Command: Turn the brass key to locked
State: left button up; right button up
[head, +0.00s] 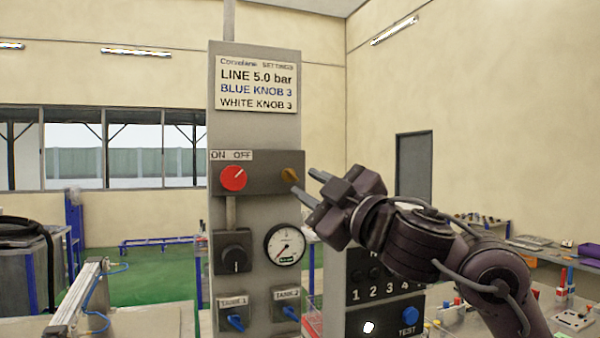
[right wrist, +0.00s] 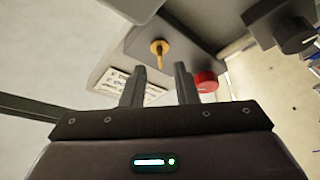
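The brass key (head: 290,175) sits in the grey box on the tall panel (head: 255,55), right of the red knob (head: 233,178). In the right wrist view the key (right wrist: 159,48) shows as a gold shape standing out from the box, just beyond the fingertips. My right gripper (head: 308,184) is close to the key, on its right side in the head view. Its two fingers (right wrist: 160,70) are apart with nothing between them, and they do not seem to touch the key. The key's lock markings are not readable. My left gripper is not in view.
Below the key are a black knob (head: 235,252), a round gauge (head: 285,245) and two blue tank valves, TANK 1 (head: 235,322) and TANK 2 (head: 290,312). A dark numbered box with a blue TEST button (head: 410,314) stands at right. A settings sign (head: 256,84) is above.

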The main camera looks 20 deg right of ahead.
aim_at(295, 178)
jog(key=shift+p+x, duration=0.55)
jog(key=shift+x, duration=1.25)
grip_shut()
